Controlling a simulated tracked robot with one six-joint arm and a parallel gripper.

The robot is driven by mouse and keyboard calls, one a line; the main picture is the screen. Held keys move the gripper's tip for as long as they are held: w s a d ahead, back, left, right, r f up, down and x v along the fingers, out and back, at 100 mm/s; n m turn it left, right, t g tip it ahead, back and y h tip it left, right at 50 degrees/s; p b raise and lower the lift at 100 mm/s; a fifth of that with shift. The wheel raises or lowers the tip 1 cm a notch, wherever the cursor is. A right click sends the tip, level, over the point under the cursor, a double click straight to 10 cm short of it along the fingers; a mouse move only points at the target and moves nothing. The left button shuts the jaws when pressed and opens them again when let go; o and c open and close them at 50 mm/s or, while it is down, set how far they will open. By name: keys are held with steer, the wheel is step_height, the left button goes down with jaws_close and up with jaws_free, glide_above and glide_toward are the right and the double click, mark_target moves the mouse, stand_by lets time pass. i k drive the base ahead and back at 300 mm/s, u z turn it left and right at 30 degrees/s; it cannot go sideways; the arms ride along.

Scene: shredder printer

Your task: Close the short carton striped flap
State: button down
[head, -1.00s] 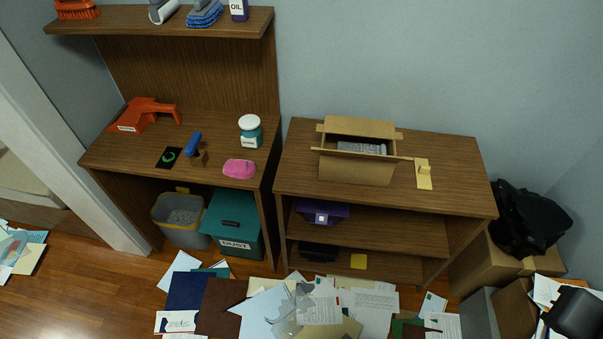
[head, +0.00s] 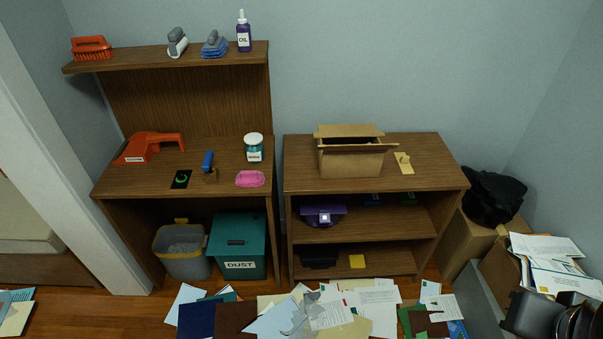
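The open brown carton (head: 349,162) stands on top of the right-hand wooden unit, near its back. Its flaps are up or spread outward. A flap (head: 348,131) stands at the back, and a long flap edge (head: 350,147) runs along the front rim, sticking out past the right side. The short side flaps show only as narrow edges, and I cannot make out stripes on any flap. The inside of the carton is mostly hidden. My gripper's fingers do not show; black parts at the lower right look like my arm, far from the carton.
A tan piece (head: 404,163) lies right of the carton. Papers (head: 366,312) litter the floor in front of the units. Boxes with a black bag (head: 493,196) fill the right.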

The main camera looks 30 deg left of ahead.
mark_target(366, 148)
steer(key=k, duration=0.9)
steer(key=u, duration=2.05)
steer(key=i, duration=1)
steer(key=u, duration=0.05)
